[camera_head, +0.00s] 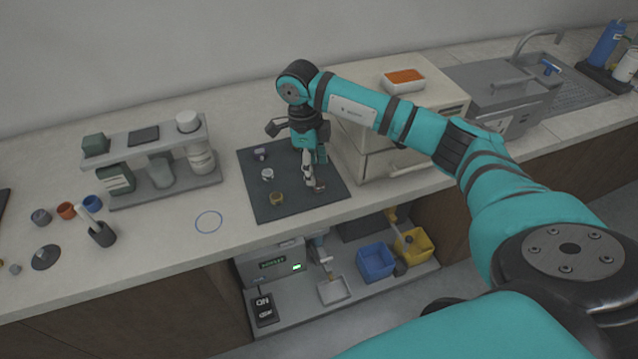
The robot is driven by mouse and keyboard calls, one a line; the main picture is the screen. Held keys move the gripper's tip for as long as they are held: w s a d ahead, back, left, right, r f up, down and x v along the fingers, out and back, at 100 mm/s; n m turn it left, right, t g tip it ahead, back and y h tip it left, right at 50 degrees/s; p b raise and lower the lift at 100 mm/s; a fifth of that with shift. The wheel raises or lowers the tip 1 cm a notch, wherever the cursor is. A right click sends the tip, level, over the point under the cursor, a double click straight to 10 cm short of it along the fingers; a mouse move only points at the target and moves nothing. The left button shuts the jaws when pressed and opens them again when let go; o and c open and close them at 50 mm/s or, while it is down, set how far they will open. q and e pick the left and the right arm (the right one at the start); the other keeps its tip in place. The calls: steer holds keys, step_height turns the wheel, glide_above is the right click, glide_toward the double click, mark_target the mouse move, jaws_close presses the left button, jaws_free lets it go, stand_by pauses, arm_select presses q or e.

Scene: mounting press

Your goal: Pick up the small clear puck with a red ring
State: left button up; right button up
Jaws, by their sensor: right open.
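My right gripper (311,178) is open and points down over the right part of a dark mat (295,212) on the counter. Several small pucks are on the mat to its left: a greyish one (261,154), a pale, clear-looking one (267,174) and a brownish-yellow one (276,198). I cannot make out a red ring on any of them. Whatever lies directly under the right gripper is partly hidden by its fingers. My left gripper is not in view.
A cream cabinet (400,167) stands just right of the mat, with a tray of orange material (404,80) on top. A grey rack of bottles (165,190) stands left. A shelf below holds blue (375,262) and yellow (414,246) bins. The counter around the blue circle (208,221) is clear.

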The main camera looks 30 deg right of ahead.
mark_target(319, 183)
steer(key=f, duration=0.1)
steer(key=f+p, duration=0.2)
steer(key=f, duration=0.1)
steer(key=shift+s+d, duration=0.35)
steer(key=shift+d, duration=0.05)
steer(key=shift+f, duration=0.65)
steer(key=c, duration=1)
steer(key=shift+r, duration=0.1)
